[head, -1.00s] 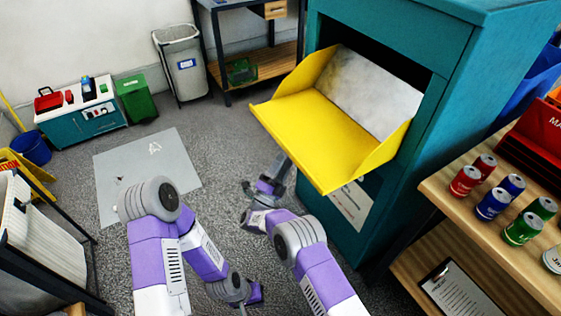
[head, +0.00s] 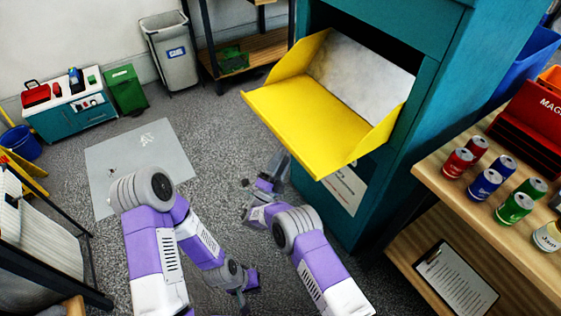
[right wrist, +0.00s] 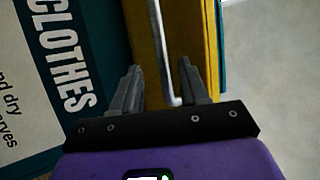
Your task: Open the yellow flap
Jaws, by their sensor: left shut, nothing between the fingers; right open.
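The yellow flap (head: 305,120) of the teal clothes bin (head: 430,45) is swung out and down like a chute, with side walls and a pale grey inner panel behind it. My right gripper (head: 279,170) is just below the flap's front edge. In the right wrist view, the open right gripper (right wrist: 158,88) faces the flap (right wrist: 200,40), and a metal handle (right wrist: 163,55) shows between its fingers; I cannot tell if they touch it. My left gripper (head: 250,281) is low over the floor, shut and empty, away from the flap.
A wooden shelf (head: 475,215) with several cans stands at right, a clipboard (head: 455,278) on its lower level. A grey bin (head: 168,50), green bin (head: 125,90) and small cabinet (head: 70,118) stand at the back left.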

